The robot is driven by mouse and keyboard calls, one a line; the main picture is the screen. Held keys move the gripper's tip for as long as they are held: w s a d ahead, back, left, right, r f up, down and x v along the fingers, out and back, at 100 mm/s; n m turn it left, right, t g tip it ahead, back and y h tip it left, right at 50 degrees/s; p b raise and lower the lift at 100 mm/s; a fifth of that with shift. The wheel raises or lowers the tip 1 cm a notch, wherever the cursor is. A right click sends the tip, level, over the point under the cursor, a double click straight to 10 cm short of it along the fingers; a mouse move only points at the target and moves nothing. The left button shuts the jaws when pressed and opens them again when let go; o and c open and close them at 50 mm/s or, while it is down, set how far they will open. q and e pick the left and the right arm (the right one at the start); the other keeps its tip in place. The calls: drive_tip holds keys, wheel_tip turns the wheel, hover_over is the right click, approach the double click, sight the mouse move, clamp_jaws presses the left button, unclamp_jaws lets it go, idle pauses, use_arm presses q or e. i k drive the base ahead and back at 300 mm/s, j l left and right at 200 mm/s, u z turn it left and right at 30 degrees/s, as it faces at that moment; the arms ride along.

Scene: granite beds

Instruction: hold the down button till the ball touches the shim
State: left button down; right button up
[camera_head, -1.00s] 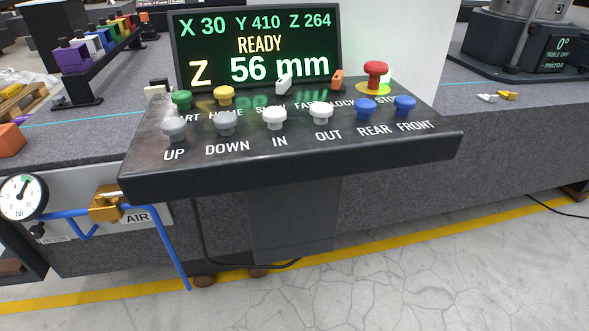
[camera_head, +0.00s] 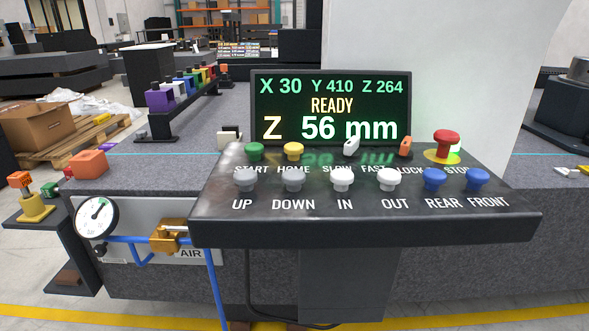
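The down button (camera_head: 293,180) is a grey mushroom button above the label DOWN, in the front row of the black control panel (camera_head: 360,228). The grey up button (camera_head: 245,181) is to its left and the white in button (camera_head: 342,179) to its right. The screen (camera_head: 331,107) behind the buttons reads X 30, Y 410, Z 264, READY and Z 56 mm. The ball and the shim cannot be made out. Neither of my grippers shows in the head view.
The panel stands before a speckled granite bed (camera_head: 440,272). A red stop button (camera_head: 446,141) is at the panel's right rear. A pressure gauge (camera_head: 97,218) with a brass valve (camera_head: 168,237) and blue hose is left of it. A rack of coloured blocks (camera_head: 180,97) stands behind.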

sight(293, 179)
drive_tip(key=i+l+u, duration=0.15)
drive_tip(key=l+u, duration=0.25)
drive_tip(key=l, duration=0.85)
drive_tip(key=l+u, duration=0.35)
drive_tip(key=l, duration=0.85)
